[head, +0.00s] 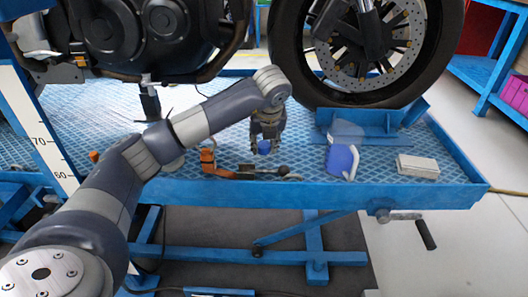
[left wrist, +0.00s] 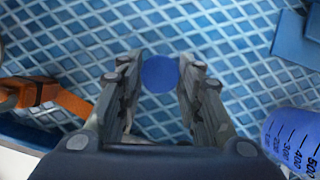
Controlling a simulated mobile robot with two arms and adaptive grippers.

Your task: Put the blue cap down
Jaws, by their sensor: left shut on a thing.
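A round blue cap (left wrist: 160,73) is held between the fingertips of my left gripper (left wrist: 161,78). In the head view the cap (head: 265,147) shows just under the left gripper (head: 265,138), over the blue diamond-pattern platform (head: 330,194). I cannot tell whether the cap touches the platform. My right gripper is not in view.
A blue measuring jug (head: 340,160) and a pale box (head: 417,166) stand to the right. The motorcycle wheel (head: 420,60) rises behind. Bare platform surrounds the cap.

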